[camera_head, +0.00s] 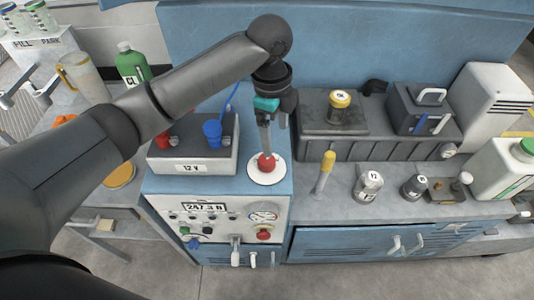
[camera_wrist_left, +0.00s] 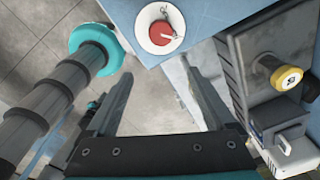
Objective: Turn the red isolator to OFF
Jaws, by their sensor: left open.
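The red isolator (camera_head: 265,160) is a round red knob on a white disc (camera_head: 267,179), set on the top right of the blue cabinet. In the left wrist view the red knob (camera_wrist_left: 161,33) sits on its disc past the fingertips, with small pale marks or parts by it that I cannot read. My left gripper (camera_head: 266,148) points down over the isolator and hides part of it in the head view. In the wrist view its fingers (camera_wrist_left: 160,75) are apart with nothing between them. Contact with the knob does not show. The isolator's setting is not legible. My right gripper is not in view.
A grey 12 V box (camera_head: 192,167) with red and blue terminals stands left of the isolator. A front panel (camera_head: 225,222) with a display and gauge is below. A dark battery-like box (camera_head: 350,148) and a yellow-topped handle (camera_head: 325,172) are on the right.

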